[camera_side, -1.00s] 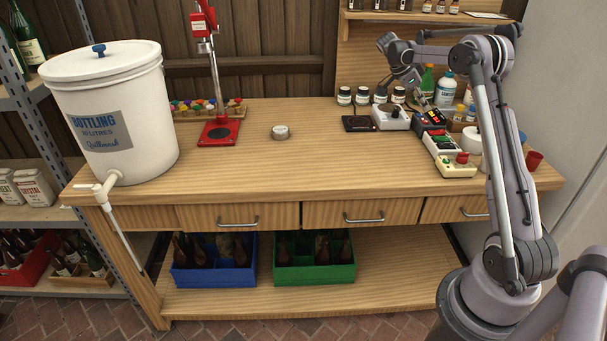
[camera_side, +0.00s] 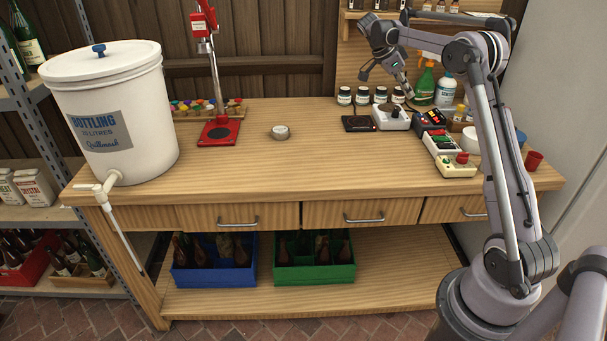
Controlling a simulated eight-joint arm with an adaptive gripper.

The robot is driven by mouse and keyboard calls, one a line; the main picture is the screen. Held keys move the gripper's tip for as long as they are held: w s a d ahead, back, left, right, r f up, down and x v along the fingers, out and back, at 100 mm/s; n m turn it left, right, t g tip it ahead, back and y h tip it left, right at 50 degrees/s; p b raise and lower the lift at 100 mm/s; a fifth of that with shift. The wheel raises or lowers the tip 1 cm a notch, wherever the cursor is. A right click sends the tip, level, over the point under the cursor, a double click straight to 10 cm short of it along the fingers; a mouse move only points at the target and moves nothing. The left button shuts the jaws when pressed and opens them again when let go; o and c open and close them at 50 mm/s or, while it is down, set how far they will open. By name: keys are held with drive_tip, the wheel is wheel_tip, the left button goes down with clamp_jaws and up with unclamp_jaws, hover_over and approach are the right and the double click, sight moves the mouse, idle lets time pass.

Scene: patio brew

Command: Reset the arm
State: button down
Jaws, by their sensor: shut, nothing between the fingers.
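My gripper (camera_side: 408,93) is at the back right of the workbench, pointing down and to the right. It is shut and empty. It is raised above the bench top, over the area of the small boxed devices and the jars. My arm reaches up from the lower right of the picture and bends back to the left at the top.
A white stirrer-like device (camera_side: 391,121), a meter (camera_side: 430,121), a cream box (camera_side: 456,170), jars (camera_side: 361,96) and a green bottle (camera_side: 425,82) stand near my arm. A red capper (camera_side: 218,132) and white bucket (camera_side: 110,110) are left. A small round tin (camera_side: 280,132) sits mid-bench.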

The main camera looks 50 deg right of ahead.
drive_tip(key=a+r+n+t+y, duration=0.1)
drive_tip(key=a+r+n+t, duration=0.15)
drive_tip(key=a+n, duration=0.65)
drive_tip(key=a+r+n+t, duration=0.1)
drive_tip(key=a+n+t, duration=0.3)
drive_tip(key=a, duration=0.9)
drive_tip(key=s+a+f+n+t+y, duration=0.1)
drive_tip(key=s+a+f+n+t, duration=0.1)
drive_tip(key=a, duration=0.4)
drive_tip(key=s+a+f+n+t+y, duration=0.1)
drive_tip(key=s+a+f+n+y, duration=0.1)
drive_tip(key=s+a+n, duration=0.3)
drive_tip(key=s+a+f+n+t+y, duration=0.1)
drive_tip(key=s+a+f+n+t, duration=0.1)
drive_tip(key=a+n, duration=0.4)
drive_tip(key=s+a+f, duration=0.1)
drive_tip(key=a+f, duration=0.1)
drive_tip(key=a, duration=0.1)
drive_tip(key=shift+s+t, duration=0.35)
